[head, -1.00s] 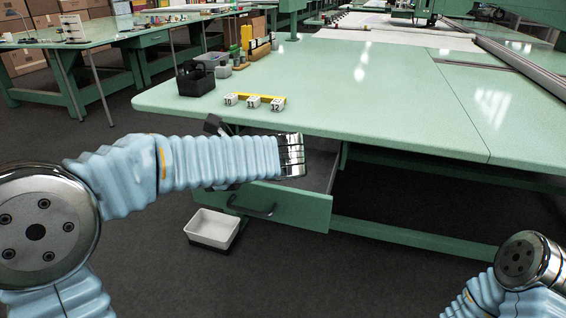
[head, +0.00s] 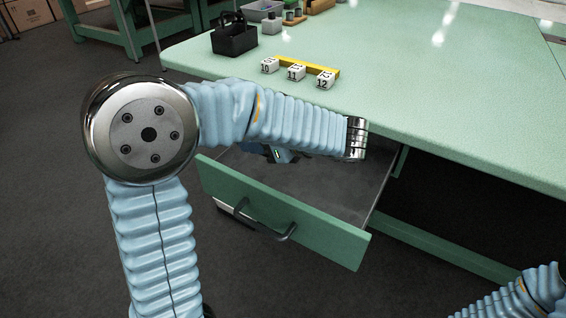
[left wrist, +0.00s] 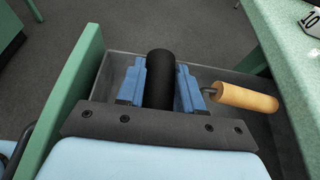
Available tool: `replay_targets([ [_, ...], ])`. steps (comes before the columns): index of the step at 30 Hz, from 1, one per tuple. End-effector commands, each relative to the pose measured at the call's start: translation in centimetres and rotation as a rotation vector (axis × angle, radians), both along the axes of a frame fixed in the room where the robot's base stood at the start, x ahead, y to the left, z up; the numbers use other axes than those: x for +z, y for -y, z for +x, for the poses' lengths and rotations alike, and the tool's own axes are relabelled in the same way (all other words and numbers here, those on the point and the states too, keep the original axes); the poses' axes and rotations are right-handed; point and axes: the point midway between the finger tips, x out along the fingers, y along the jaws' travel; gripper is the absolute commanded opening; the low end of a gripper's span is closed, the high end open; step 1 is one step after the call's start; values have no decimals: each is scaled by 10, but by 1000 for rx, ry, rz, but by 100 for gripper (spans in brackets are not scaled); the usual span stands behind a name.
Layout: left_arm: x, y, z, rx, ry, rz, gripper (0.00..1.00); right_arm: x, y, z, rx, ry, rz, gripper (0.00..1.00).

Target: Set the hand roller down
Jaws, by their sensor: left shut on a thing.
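The hand roller has a black cylinder (left wrist: 159,80) and a wooden handle (left wrist: 246,97) in the left wrist view. My left gripper (left wrist: 160,85) is shut on the black cylinder, with a blue finger on each side; the handle sticks out to the right. The gripper is over the open green drawer (head: 285,222), whose grey floor (head: 325,188) shows bare in the head view. My arm hides most of the roller there. Whether the roller touches the drawer floor cannot be told. My right gripper is out of view; only part of that arm shows at the lower right.
The green table top (head: 430,95) overhangs the back of the drawer. White numbered blocks, such as block 11 (head: 296,74), stand by a yellow bar (head: 310,66) near its edge. A black caddy (head: 234,40) stands behind them. The drawer front has a dark handle (head: 262,222).

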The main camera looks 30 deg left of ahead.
Motion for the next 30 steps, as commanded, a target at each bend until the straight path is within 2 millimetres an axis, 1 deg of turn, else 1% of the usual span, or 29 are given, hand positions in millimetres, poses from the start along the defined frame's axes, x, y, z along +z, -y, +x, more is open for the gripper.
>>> replay_targets([
  [1,-17,0,0,1,-6,3,1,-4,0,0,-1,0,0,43],
  [3,-33,-1,-1,1,-6,2,1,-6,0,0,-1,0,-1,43],
  [7,-52,0,0,1,-1,2,1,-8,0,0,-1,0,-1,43],
  [11,-57,4,3,0,1,1,1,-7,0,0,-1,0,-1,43],
  [17,-56,32,26,-1,2,0,1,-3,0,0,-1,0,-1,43],
  [19,-65,32,25,1,-1,1,1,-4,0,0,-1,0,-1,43],
  [21,-68,31,25,1,0,1,1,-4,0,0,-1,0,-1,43],
  [30,-70,31,25,0,1,1,1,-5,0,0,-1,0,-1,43],
])
